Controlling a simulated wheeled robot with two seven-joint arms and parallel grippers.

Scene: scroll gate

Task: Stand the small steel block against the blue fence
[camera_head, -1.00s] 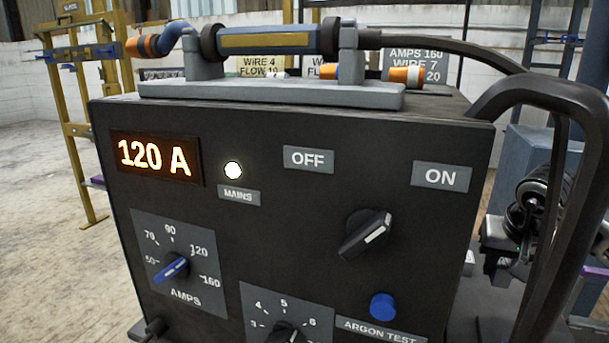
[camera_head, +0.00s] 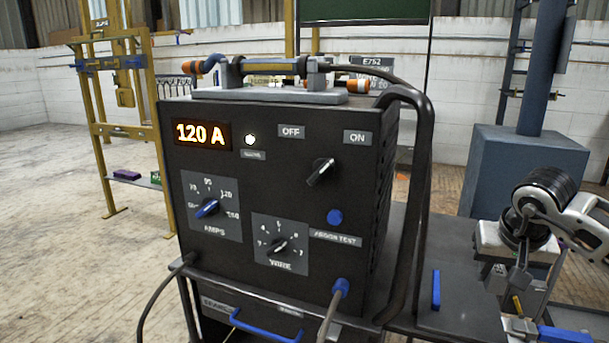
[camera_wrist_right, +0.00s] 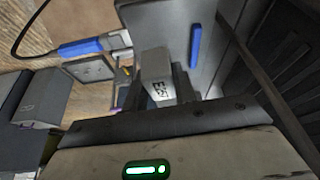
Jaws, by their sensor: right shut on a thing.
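My right gripper (camera_head: 518,280) is over the right part of the work table in the head view. In the right wrist view its two fingers (camera_wrist_right: 157,92) are shut on a small grey steel block (camera_wrist_right: 155,70) with dark lettering on its face. The upright blue bar that looks like the blue fence (camera_head: 436,290) stands on the dark table top, left of the gripper. The fence also shows in the right wrist view (camera_wrist_right: 195,45), to the right of the block and apart from it in the picture. My left gripper is not in view.
A black welding machine (camera_head: 270,270) with a handle and cables fills the middle, left of the fence. A blue pedestal (camera_head: 490,170) stands behind the gripper. Another blue piece (camera_head: 565,335) lies at the lower right edge. The dark table top (camera_head: 458,320) beside the fence is bare.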

